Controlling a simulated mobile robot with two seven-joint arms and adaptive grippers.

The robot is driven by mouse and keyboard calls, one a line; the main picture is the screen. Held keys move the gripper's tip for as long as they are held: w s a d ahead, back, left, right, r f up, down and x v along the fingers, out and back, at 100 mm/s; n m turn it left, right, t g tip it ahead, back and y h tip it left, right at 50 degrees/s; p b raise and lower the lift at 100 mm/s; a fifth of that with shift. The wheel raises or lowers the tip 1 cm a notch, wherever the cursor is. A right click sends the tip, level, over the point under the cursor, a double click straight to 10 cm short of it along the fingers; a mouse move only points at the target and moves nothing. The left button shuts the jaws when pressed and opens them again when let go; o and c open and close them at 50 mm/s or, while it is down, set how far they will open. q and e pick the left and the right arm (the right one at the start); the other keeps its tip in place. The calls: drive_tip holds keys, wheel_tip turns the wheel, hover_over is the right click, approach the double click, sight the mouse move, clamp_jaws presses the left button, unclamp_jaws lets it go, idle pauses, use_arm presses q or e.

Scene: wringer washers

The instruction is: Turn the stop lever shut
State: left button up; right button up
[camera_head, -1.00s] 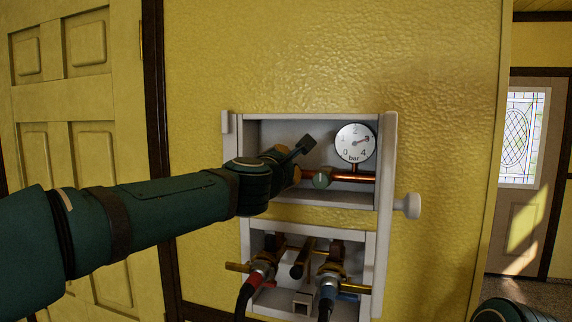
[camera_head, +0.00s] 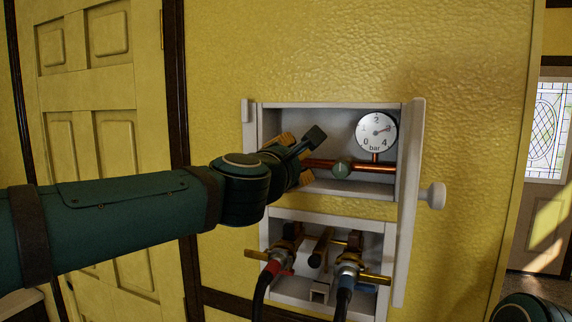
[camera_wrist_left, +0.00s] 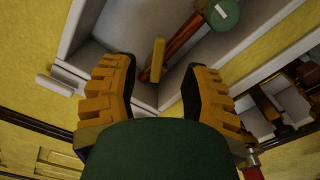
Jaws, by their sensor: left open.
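A wall box holds a copper pipe (camera_head: 375,167) in its upper compartment, with a round green fitting (camera_head: 342,168) on it. In the left wrist view a tan bar, apparently the stop lever (camera_wrist_left: 158,58), stands beside the pipe (camera_wrist_left: 180,45). My left gripper (camera_head: 296,160) is at the left part of the upper compartment. Its ribbed orange fingers are open, and in the wrist view (camera_wrist_left: 160,82) the bar shows between them, apparently untouched. In the head view my gripper hides the bar. My right gripper is out of view.
A pressure gauge (camera_head: 376,131) stands above the pipe. The box's open door (camera_head: 410,200) with a white knob (camera_head: 433,195) is at right. The lower compartment holds taps with a red-collared hose (camera_head: 272,272) and a blue-collared hose (camera_head: 345,283).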

use_arm(q)
drive_tip(key=shift+v, duration=2.15)
drive_tip(key=shift+d, duration=0.1)
drive_tip(key=s+d+r+m+g+h+b, duration=0.1)
drive_tip(key=s+d+r+m+h, duration=0.25)
drive_tip(key=m, duration=0.95)
drive_tip(key=m+t+y+b, duration=0.1)
drive_tip(key=m+y+b, duration=0.25)
drive_tip(key=m, duration=1.95)
approach(303, 155)
drive_tip(key=p+x, duration=0.2)
drive_tip(key=x, duration=0.7)
drive_tip(key=shift+w+d, duration=0.1)
drive_tip(key=shift+w, duration=0.2)
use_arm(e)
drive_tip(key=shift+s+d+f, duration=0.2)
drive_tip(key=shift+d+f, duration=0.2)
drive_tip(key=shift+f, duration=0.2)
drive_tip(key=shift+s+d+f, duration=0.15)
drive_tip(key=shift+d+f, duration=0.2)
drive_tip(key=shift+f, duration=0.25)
